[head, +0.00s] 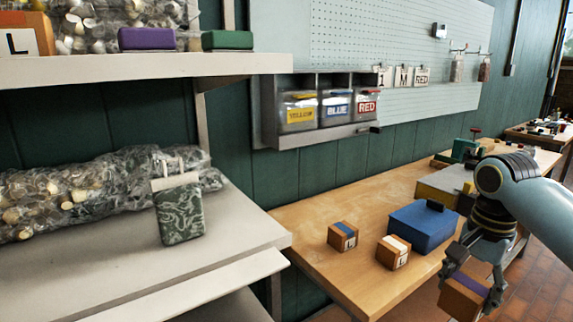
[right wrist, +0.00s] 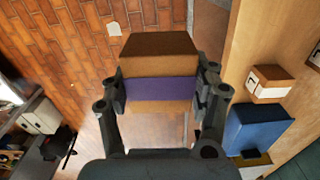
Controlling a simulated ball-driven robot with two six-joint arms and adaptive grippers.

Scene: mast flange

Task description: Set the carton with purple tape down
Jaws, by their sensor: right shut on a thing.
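The carton with purple tape (head: 464,294) is a small brown box with a purple band, at the lower right of the head view. My right gripper (head: 468,275) is shut on it and holds it in the air in front of the bench's near edge. In the right wrist view the carton (right wrist: 158,62) sits between both fingers (right wrist: 160,92), with brick floor behind it. The wooden bench (head: 310,222) is beside it. My left gripper is in neither view.
A carton with blue tape (head: 343,236) and one with white tape (head: 393,252) stand on the bench, left of a blue box (head: 422,227). Bare bench top lies behind the blue-taped carton. A grey shelf (head: 240,229) with bagged material stands at left.

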